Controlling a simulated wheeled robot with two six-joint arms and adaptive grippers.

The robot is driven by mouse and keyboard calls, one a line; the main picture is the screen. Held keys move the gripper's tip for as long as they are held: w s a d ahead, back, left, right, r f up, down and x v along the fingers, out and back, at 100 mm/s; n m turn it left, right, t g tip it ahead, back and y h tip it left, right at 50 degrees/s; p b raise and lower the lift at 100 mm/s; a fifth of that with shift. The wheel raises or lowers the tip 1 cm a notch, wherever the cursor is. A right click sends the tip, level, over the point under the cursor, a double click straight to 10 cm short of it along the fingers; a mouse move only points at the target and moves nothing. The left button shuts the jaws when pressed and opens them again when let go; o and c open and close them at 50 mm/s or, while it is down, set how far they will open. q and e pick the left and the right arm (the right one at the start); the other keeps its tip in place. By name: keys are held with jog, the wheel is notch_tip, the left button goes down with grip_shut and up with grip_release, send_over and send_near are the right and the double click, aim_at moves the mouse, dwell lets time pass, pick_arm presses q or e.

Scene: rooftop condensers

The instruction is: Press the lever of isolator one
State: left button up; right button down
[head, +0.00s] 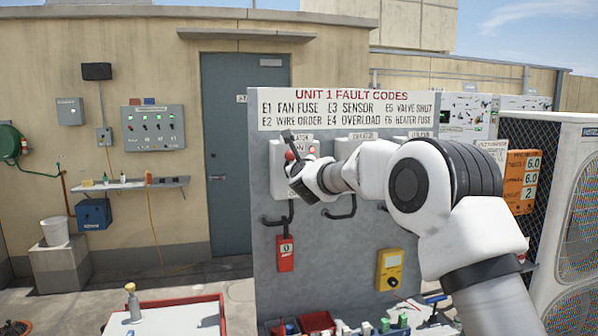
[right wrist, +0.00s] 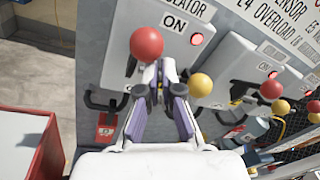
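The isolator box under the fault-code board is a pale box (head: 279,182) labelled "…LATOR" and "ON"; its number is not readable. It also shows in the right wrist view (right wrist: 182,22). A red ball knob (head: 289,155) stands out from it, and shows large in the right wrist view (right wrist: 146,44), just beyond my fingertips. My right gripper (right wrist: 162,72) has its fingertips together with nothing between them, just below the red knob; contact cannot be told. In the head view my right gripper (head: 296,174) partly covers the box. My left gripper is not in view.
A yellow ball knob (right wrist: 201,84) is close to the right of my fingers. Further isolator boxes with red (right wrist: 271,89) and yellow knobs stand to the right. A red padlock tag (head: 286,254) and yellow meter (head: 389,269) hang below. A red-edged cart (head: 222,312) stands in front.

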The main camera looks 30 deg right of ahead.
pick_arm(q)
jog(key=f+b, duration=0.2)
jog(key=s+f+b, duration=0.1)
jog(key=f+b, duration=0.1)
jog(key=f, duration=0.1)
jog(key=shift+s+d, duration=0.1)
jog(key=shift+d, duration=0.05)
pick_arm(e)
jog(key=s+a+r, duration=0.2)
jog(key=s, duration=0.7)
jog(key=shift+r, duration=0.3)
jog(key=shift+w+d, duration=0.1)
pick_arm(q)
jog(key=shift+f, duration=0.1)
